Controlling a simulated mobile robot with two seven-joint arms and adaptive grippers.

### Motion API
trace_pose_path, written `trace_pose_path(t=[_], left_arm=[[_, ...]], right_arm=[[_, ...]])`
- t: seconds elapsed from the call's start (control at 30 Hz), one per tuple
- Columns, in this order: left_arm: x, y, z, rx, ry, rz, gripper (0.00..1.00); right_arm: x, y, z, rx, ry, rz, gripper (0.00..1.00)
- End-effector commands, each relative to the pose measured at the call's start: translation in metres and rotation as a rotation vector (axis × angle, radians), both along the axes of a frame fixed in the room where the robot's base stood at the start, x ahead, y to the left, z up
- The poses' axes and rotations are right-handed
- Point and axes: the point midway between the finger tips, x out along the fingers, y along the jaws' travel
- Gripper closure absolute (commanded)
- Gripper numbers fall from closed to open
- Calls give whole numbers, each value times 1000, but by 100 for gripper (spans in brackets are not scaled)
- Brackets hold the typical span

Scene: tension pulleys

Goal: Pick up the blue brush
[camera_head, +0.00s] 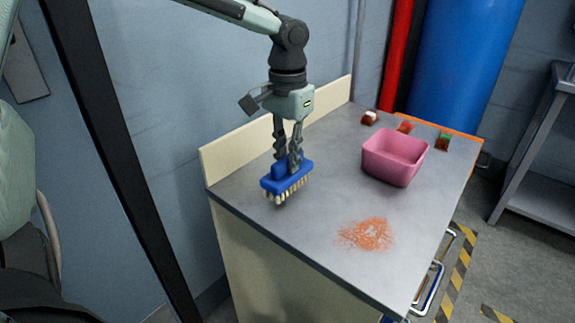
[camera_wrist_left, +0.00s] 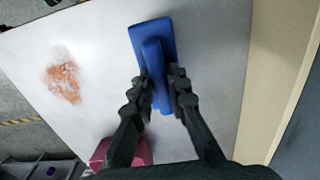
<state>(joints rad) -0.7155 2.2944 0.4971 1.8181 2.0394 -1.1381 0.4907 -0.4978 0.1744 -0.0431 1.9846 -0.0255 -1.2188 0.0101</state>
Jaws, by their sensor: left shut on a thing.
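The blue brush (camera_head: 287,181) has a blue body with pale bristles pointing down. It is at the left end of the grey counter (camera_head: 310,225). My left gripper (camera_head: 289,163) points down and is shut on the brush's raised handle. In the left wrist view the brush (camera_wrist_left: 150,40) lies between the two dark fingers (camera_wrist_left: 157,97), which press on both sides of its handle. The bristles seem to be at or just above the counter; I cannot tell which. My right gripper is not in view.
A pink bin (camera_head: 394,158) stands on the counter, with a reddish stain (camera_head: 367,235) nearer the front. A cream backboard (camera_head: 240,147) edges the counter behind the brush.

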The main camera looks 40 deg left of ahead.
Motion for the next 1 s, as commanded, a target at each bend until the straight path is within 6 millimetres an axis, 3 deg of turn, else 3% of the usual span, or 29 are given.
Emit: trace_pose_path(t=[0.1,0.5,0.7,1.0], left_arm=[[2,0,25,-2,-8,2,100],[-69,-52,75,1,-5,-4,100],[-88,-65,88,0,-2,-1,100],[-94,-69,92,0,-1,1,100]], right_arm=[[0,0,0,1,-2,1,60],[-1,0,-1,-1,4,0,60],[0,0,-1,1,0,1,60],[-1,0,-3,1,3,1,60]])
